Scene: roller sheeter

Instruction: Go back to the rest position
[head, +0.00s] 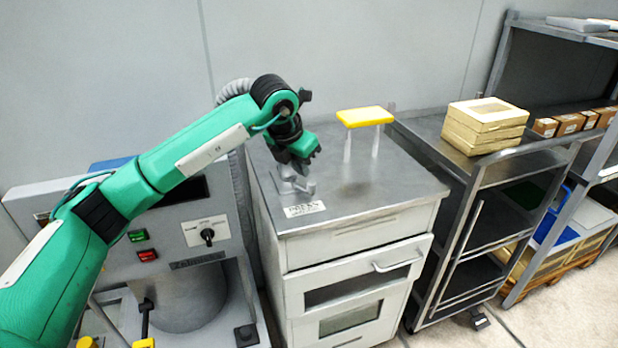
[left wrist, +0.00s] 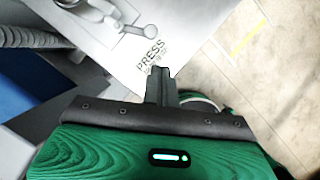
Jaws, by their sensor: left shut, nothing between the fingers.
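My left gripper (head: 311,153) is above the front left part of the grey press cabinet (head: 400,178). In the left wrist view its two dark fingers (left wrist: 160,86) are together with nothing between them. The grey metal lever fitting (head: 293,183) on the cabinet top is just below the gripper and looks apart from it; it also shows in the left wrist view (left wrist: 128,30). The PRESS label (head: 304,209) lies on the cabinet top near its front edge. My right gripper is in neither view.
A yellow-topped press plate (head: 365,116) stands on two posts on the cabinet. A grey machine (head: 180,235) with a knob and buttons is under my left arm. A cart (head: 475,165) with stacked boxes (head: 485,125) and a shelf rack (head: 500,60) are at right. The wall is behind.

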